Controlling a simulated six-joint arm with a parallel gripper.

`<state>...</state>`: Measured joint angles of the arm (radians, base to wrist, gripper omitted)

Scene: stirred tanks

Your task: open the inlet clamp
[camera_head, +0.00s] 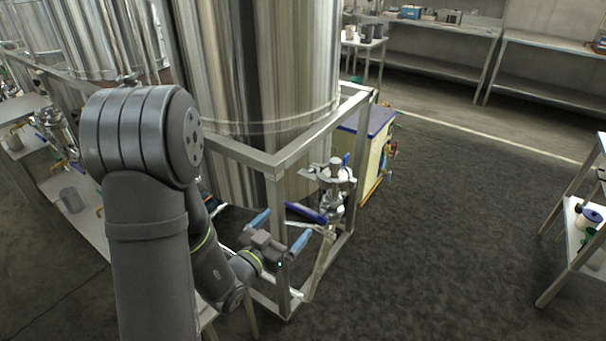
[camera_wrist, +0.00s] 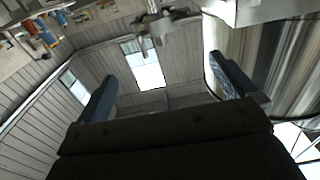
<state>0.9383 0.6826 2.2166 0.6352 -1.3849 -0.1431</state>
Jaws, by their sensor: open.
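The inlet clamp (camera_head: 335,173) is a metal clamp around the pipe joint at the top of the valve assembly by the tank frame's front right corner. In the wrist view a grey metal fitting, apparently the clamp (camera_wrist: 160,27), shows at the top centre, beyond the fingertips. A valve with a blue handle (camera_head: 304,212) sits below the clamp. My gripper (camera_head: 289,223) has two blue fingers spread apart, with nothing between them. It is below and left of the clamp, apart from it. The fingers also show in the wrist view (camera_wrist: 163,70).
A large steel tank (camera_head: 262,70) stands in a square metal frame (camera_head: 277,240) close to my gripper. A yellow and blue cabinet (camera_head: 377,150) is behind the valve. A shelf rack (camera_head: 590,225) stands at right. The floor between them is clear.

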